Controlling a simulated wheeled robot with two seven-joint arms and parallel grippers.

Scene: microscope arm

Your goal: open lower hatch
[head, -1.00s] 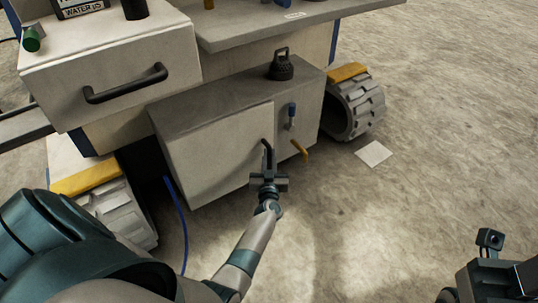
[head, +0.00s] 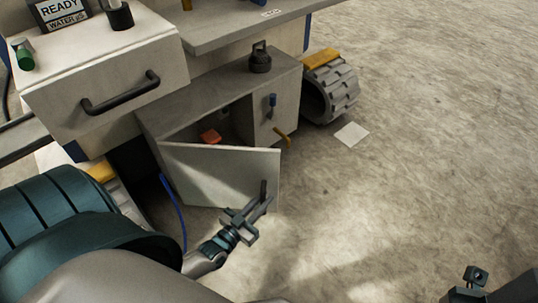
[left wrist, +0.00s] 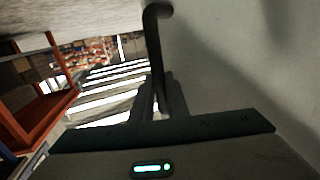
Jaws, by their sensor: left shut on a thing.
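The lower hatch (head: 222,172) is a pale door on the low cabinet in the head view. It stands partly open, swung out toward me with its hinge side at the left. My left gripper (head: 252,208) is at the door's free edge, shut on the dark hatch handle (head: 263,190). In the left wrist view the handle (left wrist: 158,50) runs down between the fingers, with the pale door face (left wrist: 235,70) to the right. Part of my right gripper (head: 474,283) shows at the lower right; its fingers cannot be made out.
An orange-red item (head: 210,137) lies inside the cabinet. A black lidded container (head: 260,58) stands on top. A drawer (head: 110,85) sits above left. The floor at right is mostly clear.

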